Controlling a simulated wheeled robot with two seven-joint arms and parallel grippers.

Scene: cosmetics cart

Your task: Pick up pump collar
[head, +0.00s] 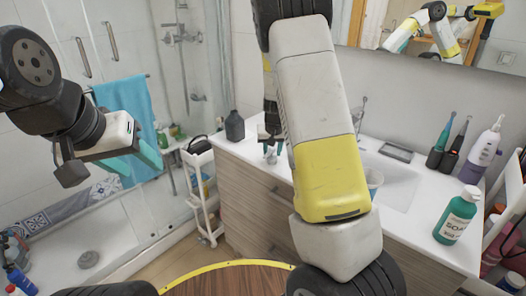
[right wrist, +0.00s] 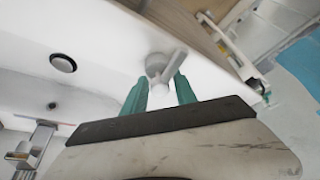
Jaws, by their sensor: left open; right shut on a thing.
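The pump collar (right wrist: 157,64) shows in the right wrist view as a light grey-white piece with a spout-like arm reaching up and right. My right gripper (right wrist: 160,86) has its teal fingers shut on it, one on each side. In the head view my right arm hides most of that gripper; a small grey piece (head: 271,155) shows beside the arm over the counter, probably the collar. My left gripper (head: 140,158) is open and empty at the left, in front of the blue towel, far from the collar.
A white counter (head: 420,235) with a sink holds a dark bottle (head: 235,126), a green soap bottle (head: 457,217), a purple pump bottle (head: 485,148) and toothbrushes (head: 450,140). A white cart (head: 203,195) stands left of the cabinet. A blue towel (head: 125,105) hangs by the shower.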

